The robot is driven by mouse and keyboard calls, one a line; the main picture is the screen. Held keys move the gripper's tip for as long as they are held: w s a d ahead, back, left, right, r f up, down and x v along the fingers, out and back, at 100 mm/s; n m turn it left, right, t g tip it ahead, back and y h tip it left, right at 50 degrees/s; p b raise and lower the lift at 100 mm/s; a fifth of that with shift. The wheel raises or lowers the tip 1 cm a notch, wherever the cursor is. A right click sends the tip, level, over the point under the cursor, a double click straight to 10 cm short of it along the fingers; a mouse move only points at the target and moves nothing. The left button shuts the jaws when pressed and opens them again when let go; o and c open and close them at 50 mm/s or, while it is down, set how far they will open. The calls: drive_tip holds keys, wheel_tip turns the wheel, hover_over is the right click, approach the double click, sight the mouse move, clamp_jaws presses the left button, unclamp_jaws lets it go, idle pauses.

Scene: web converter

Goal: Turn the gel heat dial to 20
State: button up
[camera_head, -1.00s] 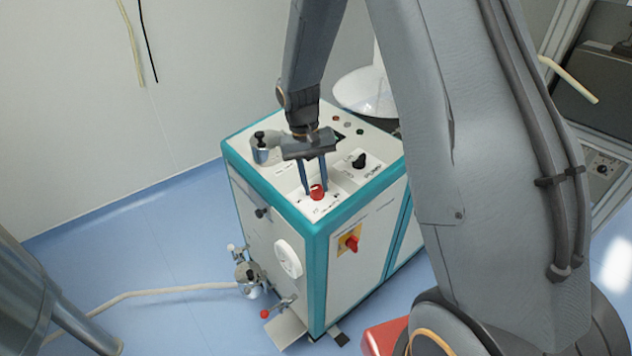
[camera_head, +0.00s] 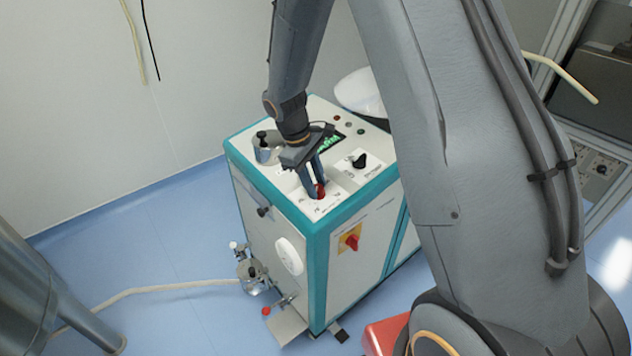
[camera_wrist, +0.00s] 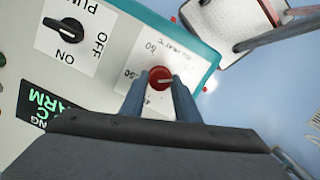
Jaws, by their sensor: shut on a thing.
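The gel heat dial (camera_wrist: 160,77) is a red round knob with a pale pointer line, on a white label plate with handwritten-looking numbers on top of the machine. In the head view the red dial (camera_head: 319,191) is partly hidden by my fingers. My gripper (camera_head: 315,182) reaches down from above and is shut on the dial, one finger on each side. In the wrist view my gripper (camera_wrist: 158,88) has its fingertips against the knob's sides. The pointer line lies roughly level in that view. The numbers are only partly readable.
The white and teal machine (camera_head: 300,232) stands on a blue floor. A black pump switch (camera_wrist: 66,30) is near the dial, and a lit green display (camera_wrist: 45,105) shows. A metal fitting (camera_head: 266,150) stands on the top's left. A red-yellow switch (camera_head: 350,241) is on the side.

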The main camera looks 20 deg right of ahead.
drive_tip(key=shift+w+a+r+n, duration=0.1)
drive_tip(key=shift+w+n, duration=0.05)
drive_tip(key=shift+n, duration=0.75)
drive_tip(key=o, duration=1.1)
drive_tip(key=shift+c, duration=0.2)
drive_tip(key=b+v, duration=0.2)
drive_tip(key=v, duration=0.5)
drive_tip(key=shift+r, duration=0.35)
drive_tip(key=shift+a, duration=0.1)
drive_tip(key=s+d+f+m+t+y+b, duration=0.1)
drive_tip(key=s+d+m+t+y+b, duration=0.1)
drive_tip(key=s+m, duration=0.8)
drive_tip(key=s+d+y, duration=0.1)
drive_tip(key=s, duration=0.7)
drive_tip(key=shift+b, duration=0.35)
